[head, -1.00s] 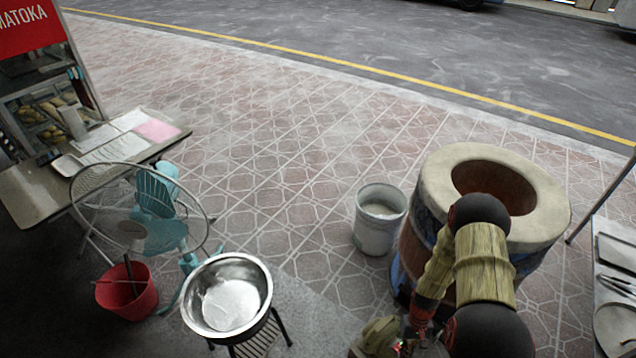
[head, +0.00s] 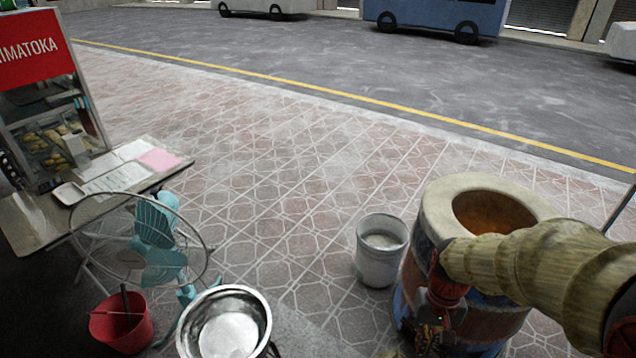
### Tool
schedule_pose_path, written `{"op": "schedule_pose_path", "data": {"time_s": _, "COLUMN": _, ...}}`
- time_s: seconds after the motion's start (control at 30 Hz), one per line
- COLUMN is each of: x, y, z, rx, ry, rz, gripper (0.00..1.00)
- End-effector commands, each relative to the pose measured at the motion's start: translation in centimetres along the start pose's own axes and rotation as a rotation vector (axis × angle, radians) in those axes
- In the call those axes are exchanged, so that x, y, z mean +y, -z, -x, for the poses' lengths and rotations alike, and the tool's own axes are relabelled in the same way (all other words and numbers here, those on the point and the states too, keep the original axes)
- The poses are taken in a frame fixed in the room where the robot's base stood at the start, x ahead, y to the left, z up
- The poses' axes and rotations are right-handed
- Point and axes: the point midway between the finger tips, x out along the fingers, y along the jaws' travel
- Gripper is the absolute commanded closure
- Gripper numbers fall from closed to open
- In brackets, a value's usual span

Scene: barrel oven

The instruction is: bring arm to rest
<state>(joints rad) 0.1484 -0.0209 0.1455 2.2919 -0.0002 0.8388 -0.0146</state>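My arm comes in from the right edge in the head view, its tan sleeved link lying in front of the barrel oven (head: 446,210). From there the arm bends down to a red and dark wrist part. My gripper (head: 430,340) is low in the picture, in front of the oven's lower side. Its fingers cannot be made out, so I cannot tell whether it is open, shut or holding something. The oven's round mouth glows orange inside and is partly covered by my arm.
A white bucket (head: 380,262) stands left of the oven. A steel bowl (head: 265,325) with white contents is at bottom centre-left. A teal fan (head: 158,262), a red bucket (head: 122,328) and a table (head: 30,238) are at left. Tiled pavement beyond is clear.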

Motion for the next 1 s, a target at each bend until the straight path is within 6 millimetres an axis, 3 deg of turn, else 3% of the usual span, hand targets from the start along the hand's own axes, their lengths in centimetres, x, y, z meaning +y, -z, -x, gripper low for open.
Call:
{"op": "schedule_pose_path", "data": {"time_s": 0.1, "x": -0.7, "y": -2.0, "z": 3.5, "rx": 0.076, "ry": -0.002, "rz": 0.011, "gripper": 1.0}}
{"op": "schedule_pose_path", "data": {"time_s": 0.4, "x": -2.2, "y": -6.4, "z": 10.5, "rx": 0.297, "ry": 0.001, "rz": 0.06, "gripper": 1.0}}
{"op": "schedule_pose_path", "data": {"time_s": 0.7, "x": -3.5, "y": -9.1, "z": 16.8, "rx": 0.545, "ry": 0.016, "rz": 0.11, "gripper": 1.0}}
{"op": "schedule_pose_path", "data": {"time_s": 0.83, "x": -3.8, "y": -9.6, "z": 18.1, "rx": 0.595, "ry": 0.022, "rz": 0.124, "gripper": 1.0}}
{"op": "schedule_pose_path", "data": {"time_s": 1.0, "x": -4.1, "y": -9.7, "z": 18.4, "rx": 0.605, "ry": 0.024, "rz": 0.135, "gripper": 1.0}}
